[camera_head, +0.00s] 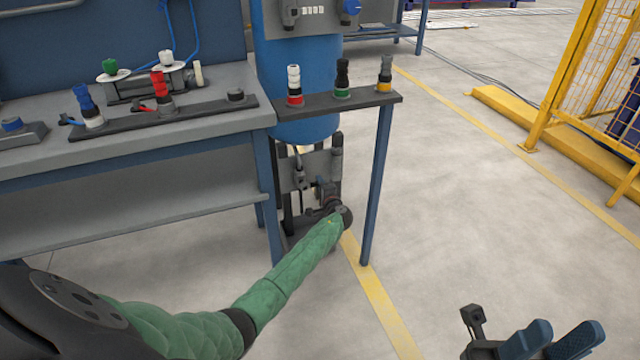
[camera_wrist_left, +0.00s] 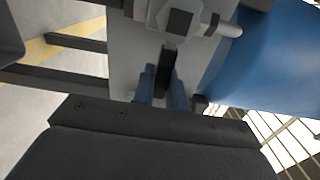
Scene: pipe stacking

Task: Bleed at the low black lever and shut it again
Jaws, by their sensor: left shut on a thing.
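The low black lever (camera_wrist_left: 167,66) hangs from a pale valve body with a square dark-centred fitting (camera_wrist_left: 178,22) in the left wrist view. My left gripper (camera_wrist_left: 164,92) is shut on the lever, its blue fingers on either side of it. In the head view my green-sleeved left arm reaches down to the grey valve bracket (camera_head: 318,165) under the blue tank (camera_head: 297,70). The fingers and lever are hard to make out there behind my wrist. My right gripper (camera_head: 552,342) is open and empty at the bottom right, its blue fingers apart.
A narrow dark shelf (camera_head: 345,104) with several coloured fittings stands above the bracket, on a blue leg (camera_head: 377,190) close to my left wrist. A grey workbench (camera_head: 120,145) with valves is at left. Open floor and a yellow fence (camera_head: 570,70) lie right.

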